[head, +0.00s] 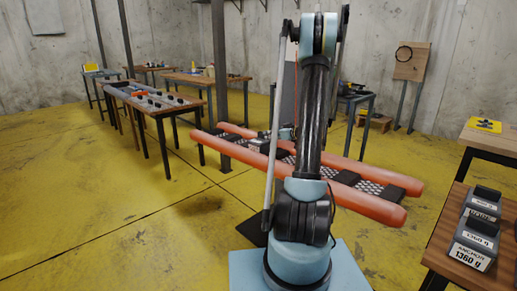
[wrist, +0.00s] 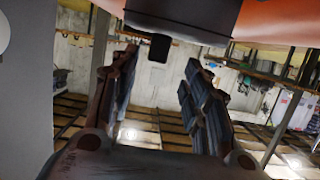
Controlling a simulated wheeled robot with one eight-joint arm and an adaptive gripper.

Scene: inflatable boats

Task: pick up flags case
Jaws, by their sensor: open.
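I cannot pick out a flags case by its label in either view. In the head view, two grey cases with white labels stand on the wooden table at the right. The nearer case (head: 474,245) reads "ANCHOR 1360 g"; the label of the farther case (head: 484,205) is too small to read surely. In the wrist view my gripper (wrist: 158,66) is open, its two dark fingers apart with nothing held between them. A dark and orange shape (wrist: 185,20) fills the top of that view beyond the fingertips. In the head view my gripper cannot be made out clearly behind my arm.
An orange inflatable boat (head: 375,203) lies behind my arm. A long table with small items (head: 150,97) stands at the left, with more tables behind it. A post (head: 219,80) rises beside the boat. The yellow floor at the left front is clear.

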